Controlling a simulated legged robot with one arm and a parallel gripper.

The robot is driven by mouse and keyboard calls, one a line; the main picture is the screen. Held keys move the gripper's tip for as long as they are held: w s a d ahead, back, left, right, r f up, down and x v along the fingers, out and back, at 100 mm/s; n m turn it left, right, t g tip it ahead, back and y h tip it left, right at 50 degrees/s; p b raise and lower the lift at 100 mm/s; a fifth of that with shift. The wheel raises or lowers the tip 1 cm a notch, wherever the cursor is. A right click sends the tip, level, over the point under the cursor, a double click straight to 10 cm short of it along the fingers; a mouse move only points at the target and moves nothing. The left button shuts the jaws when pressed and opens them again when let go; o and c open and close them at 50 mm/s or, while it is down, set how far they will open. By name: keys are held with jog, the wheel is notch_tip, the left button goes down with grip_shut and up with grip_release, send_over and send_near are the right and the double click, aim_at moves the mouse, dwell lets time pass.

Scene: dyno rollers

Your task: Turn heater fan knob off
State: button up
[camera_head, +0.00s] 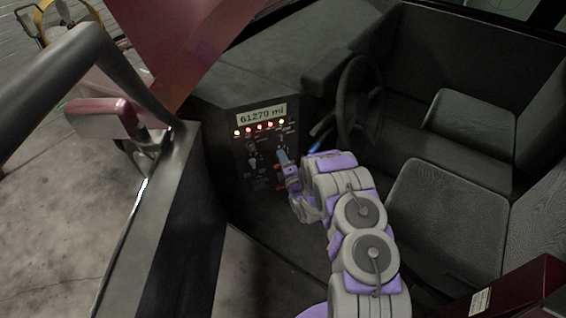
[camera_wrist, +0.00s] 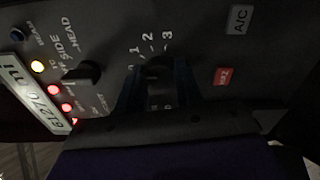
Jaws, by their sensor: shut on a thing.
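The heater fan knob (camera_wrist: 158,72) is a dark knob on the dash panel, beside printed numbers of which 1, 2 and 3 read clearly. In the wrist view my gripper (camera_wrist: 157,82) has its blue fingers on both sides of this knob, shut on it. The fingers and the dim light hide most of the knob, and I cannot tell which number it points to. In the head view my gripper (camera_head: 283,157) reaches the front of the dash panel (camera_head: 240,150) from the right, and the knob itself is hidden there.
A light knob (camera_wrist: 82,73) marked SIDE and HEAD sits left of my gripper. An A/C button (camera_wrist: 240,18) and a red button (camera_wrist: 222,76) are to the right. A lit mileage display (camera_head: 262,113) is above.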

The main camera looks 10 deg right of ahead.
jog(key=shift+s+a+f+n, duration=0.15)
jog(key=shift+f+n, duration=0.1)
jog(key=shift+n, duration=0.25)
jog(key=o, duration=0.8)
jog(key=shift+o, duration=1.2)
jog(key=shift+r, duration=0.1)
jog(key=s+d+p, duration=0.3)
jog(key=s+p, duration=0.8)
jog(key=s, duration=0.5)
jog(key=shift+s+f, duration=0.35)
jog(key=shift+s, duration=0.05)
jog(key=shift+d, duration=0.1)
